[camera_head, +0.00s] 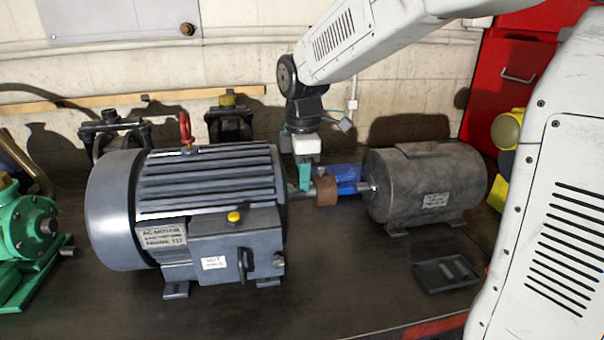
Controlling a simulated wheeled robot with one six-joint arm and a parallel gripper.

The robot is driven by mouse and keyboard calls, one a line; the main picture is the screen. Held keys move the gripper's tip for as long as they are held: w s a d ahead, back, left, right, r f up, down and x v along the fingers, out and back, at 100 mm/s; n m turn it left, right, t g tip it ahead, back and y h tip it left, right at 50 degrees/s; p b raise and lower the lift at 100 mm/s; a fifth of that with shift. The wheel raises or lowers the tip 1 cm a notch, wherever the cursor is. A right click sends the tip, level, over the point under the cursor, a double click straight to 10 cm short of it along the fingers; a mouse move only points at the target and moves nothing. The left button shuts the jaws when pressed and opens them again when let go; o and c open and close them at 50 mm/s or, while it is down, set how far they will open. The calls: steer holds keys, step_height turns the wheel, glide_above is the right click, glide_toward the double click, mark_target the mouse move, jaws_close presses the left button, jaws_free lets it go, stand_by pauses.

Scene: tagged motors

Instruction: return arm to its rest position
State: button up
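My arm reaches in from the upper right over the bench. My gripper (304,178), with teal fingers, points down between two motors. It is just left of a brown coupling (326,190); I cannot tell whether it touches the coupling or the shaft there. The finger gap does not show clearly. The large blue-grey AC motor (208,180), with a red lifting eye, a yellow button and white tags, stands to the left. A smaller grey motor (425,183) with a white tag stands to the right.
A blue object (347,174) lies behind the coupling. A black tray (446,273) lies front right. A green pump (25,235) stands far left, with dark fittings (115,132) behind the large motor. A red cabinet (510,80) stands back right. The front bench (300,305) is clear.

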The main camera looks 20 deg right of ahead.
step_height(320, 180, up, 8)
steer(key=s+d+f+m, duration=0.1)
steer(key=s+f+m, duration=0.1)
steer(key=s+m, duration=0.3)
steer(key=s+d+f+m, duration=0.1)
steer(key=s+m, duration=0.4)
steer(key=s, duration=0.8)
steer(key=s+d+f+m, duration=0.1)
steer(key=s+f+m, duration=0.2)
steer(key=s, duration=0.6)
steer(key=m, duration=0.2)
steer(key=shift+s+d+f+m+t, duration=0.25)
steer(key=shift+f+m+t, duration=0.1)
steer(key=shift+m+t, duration=0.05)
steer(key=shift+o, duration=0.2)
steer(key=shift+f, duration=0.1)
